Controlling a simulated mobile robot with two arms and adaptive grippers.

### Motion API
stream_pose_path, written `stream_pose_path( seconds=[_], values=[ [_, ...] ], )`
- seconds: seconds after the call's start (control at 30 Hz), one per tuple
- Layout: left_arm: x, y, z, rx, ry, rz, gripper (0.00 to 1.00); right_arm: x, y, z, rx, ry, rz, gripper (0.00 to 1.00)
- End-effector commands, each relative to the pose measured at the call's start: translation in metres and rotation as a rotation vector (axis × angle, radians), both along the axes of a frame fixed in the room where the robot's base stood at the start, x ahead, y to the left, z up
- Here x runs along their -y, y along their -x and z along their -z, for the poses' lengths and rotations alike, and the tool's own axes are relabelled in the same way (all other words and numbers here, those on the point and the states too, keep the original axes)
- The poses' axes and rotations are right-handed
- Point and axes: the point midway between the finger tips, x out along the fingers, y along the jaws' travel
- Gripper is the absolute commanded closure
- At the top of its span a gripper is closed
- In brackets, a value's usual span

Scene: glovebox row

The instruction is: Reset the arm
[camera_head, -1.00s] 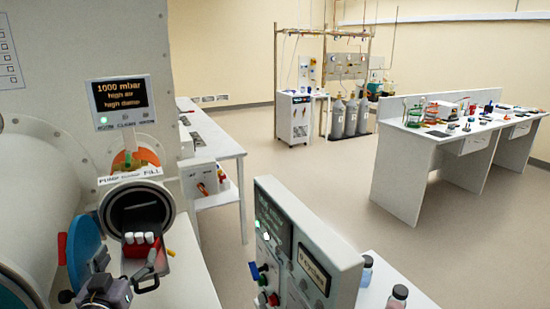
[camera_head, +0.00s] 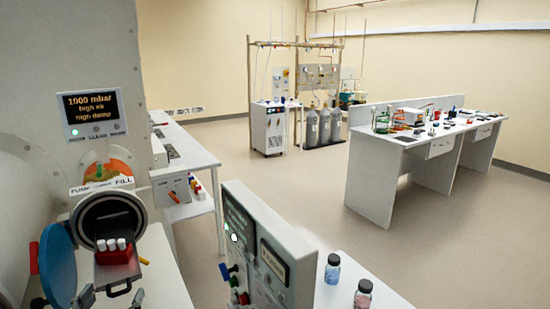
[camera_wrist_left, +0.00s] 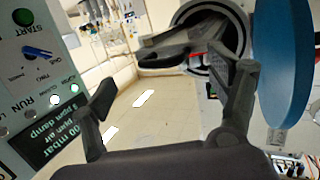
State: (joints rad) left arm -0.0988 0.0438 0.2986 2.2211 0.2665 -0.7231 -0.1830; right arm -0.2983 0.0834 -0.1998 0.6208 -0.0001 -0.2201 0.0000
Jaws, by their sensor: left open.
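My left gripper (camera_head: 112,299) is at the bottom left of the head view, with only its fingertips showing. In the left wrist view its two fingers (camera_wrist_left: 168,104) are spread apart with nothing between them. The round port (camera_head: 108,218) has its tray (camera_head: 128,270) pulled out, with a dark handle at the front. A red rack (camera_head: 114,257) with white-capped vials stands on the tray. The gripper is in front of the handle; whether they touch is unclear in the head view. My right gripper is not in view.
The blue port door (camera_head: 58,262) stands open left of the tray; it also shows in the left wrist view (camera_wrist_left: 285,60). A grey instrument panel (camera_head: 262,250) stands to the right, with two bottles (camera_head: 332,268) beside it. The floor (camera_head: 270,185) beyond is clear.

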Motion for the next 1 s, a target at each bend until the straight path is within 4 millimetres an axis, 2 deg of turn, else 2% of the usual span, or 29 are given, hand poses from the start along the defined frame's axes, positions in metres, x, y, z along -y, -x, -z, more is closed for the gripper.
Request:
stream_pose_path(
  seconds=[0.17,0.37,0.47,0.6,0.8,1.0],
  values=[
    [0.021,0.015,0.031,-0.117,-0.003,0.041,0.19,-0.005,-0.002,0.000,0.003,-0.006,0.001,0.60],
    [0.053,0.048,0.081,-0.320,-0.008,0.101,0.19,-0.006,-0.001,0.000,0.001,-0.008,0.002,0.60],
    [0.074,0.080,0.114,-0.468,-0.009,0.137,0.19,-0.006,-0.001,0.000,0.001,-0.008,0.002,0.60],
    [0.102,0.138,0.157,-0.697,-0.015,0.182,0.19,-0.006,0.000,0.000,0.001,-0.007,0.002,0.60],
    [0.124,0.210,0.189,-0.939,-0.023,0.213,0.19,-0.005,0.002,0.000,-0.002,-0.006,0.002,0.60],
    [0.137,0.273,0.205,-1.133,-0.032,0.228,0.19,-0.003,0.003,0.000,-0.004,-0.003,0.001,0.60]
  ],
)
